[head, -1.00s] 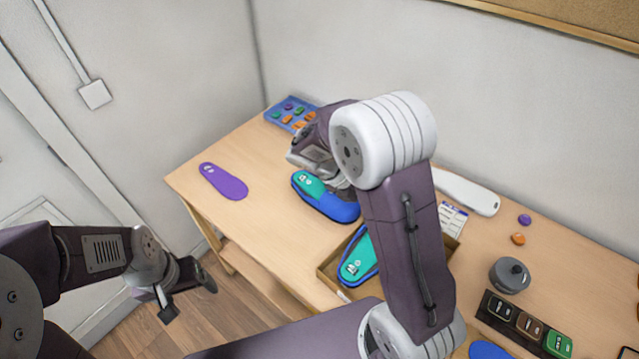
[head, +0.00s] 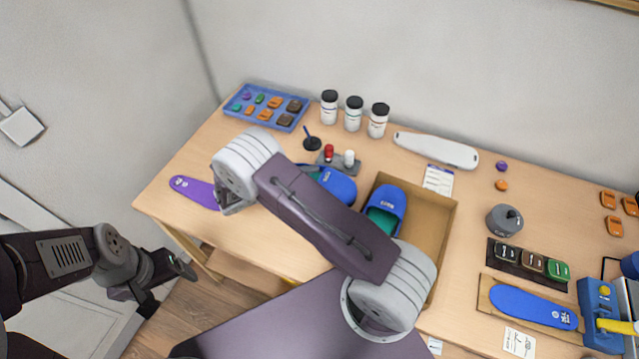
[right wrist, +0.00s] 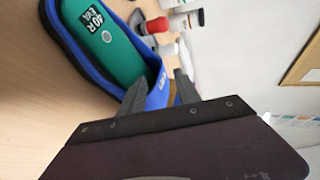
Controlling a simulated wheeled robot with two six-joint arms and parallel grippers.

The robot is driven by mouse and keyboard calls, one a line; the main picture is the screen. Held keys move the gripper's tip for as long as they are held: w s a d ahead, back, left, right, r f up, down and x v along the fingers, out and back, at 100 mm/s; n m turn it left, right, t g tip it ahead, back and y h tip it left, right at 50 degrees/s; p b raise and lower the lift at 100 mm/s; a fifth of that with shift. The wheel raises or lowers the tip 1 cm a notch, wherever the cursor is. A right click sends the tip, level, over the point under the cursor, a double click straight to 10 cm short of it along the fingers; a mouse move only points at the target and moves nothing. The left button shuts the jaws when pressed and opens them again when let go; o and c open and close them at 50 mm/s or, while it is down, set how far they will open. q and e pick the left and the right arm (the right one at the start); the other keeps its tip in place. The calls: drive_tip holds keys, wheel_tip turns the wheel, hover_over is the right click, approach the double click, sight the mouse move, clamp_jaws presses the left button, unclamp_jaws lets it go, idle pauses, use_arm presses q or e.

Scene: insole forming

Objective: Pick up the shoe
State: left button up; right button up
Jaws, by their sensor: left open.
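A blue shoe (head: 338,186) with a teal insole lies on the table; my right arm hides part of it. In the right wrist view this shoe (right wrist: 80,45) fills the upper left, its insole marked "40R EVA". My right gripper (right wrist: 160,90) has its fingers spread, with the shoe's blue end showing between and behind them; I cannot tell whether they touch it. Its fingers are hidden in the head view. A second blue shoe (head: 385,205) sits in an open cardboard box (head: 428,215). My left gripper (head: 170,285) is open and empty, off the table's front left.
A purple insole (head: 193,191) lies at the left edge. A blue tray (head: 268,107) of coloured pieces, several bottles (head: 353,114) and a small stand (head: 338,162) are at the back. A blue insole on a board (head: 533,307) lies at the right front.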

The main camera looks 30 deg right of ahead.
sight(322, 171)
drive_tip(key=shift+w+d+f, duration=0.1)
drive_tip(key=shift+d+f, duration=0.1)
drive_tip(key=shift+d, duration=0.25)
drive_tip(key=p+x, duration=0.1)
drive_tip(key=x, duration=0.3)
drive_tip(key=shift+w+d+p, duration=0.1)
drive_tip(key=shift+d+p, duration=0.2)
drive_tip(key=shift+w+d+f, duration=0.2)
drive_tip(key=shift+d+f, duration=0.05)
drive_tip(key=shift+d, duration=0.05)
drive_tip(key=shift+s, duration=0.1)
clamp_jaws()
drive_tip(key=shift+a, duration=0.15)
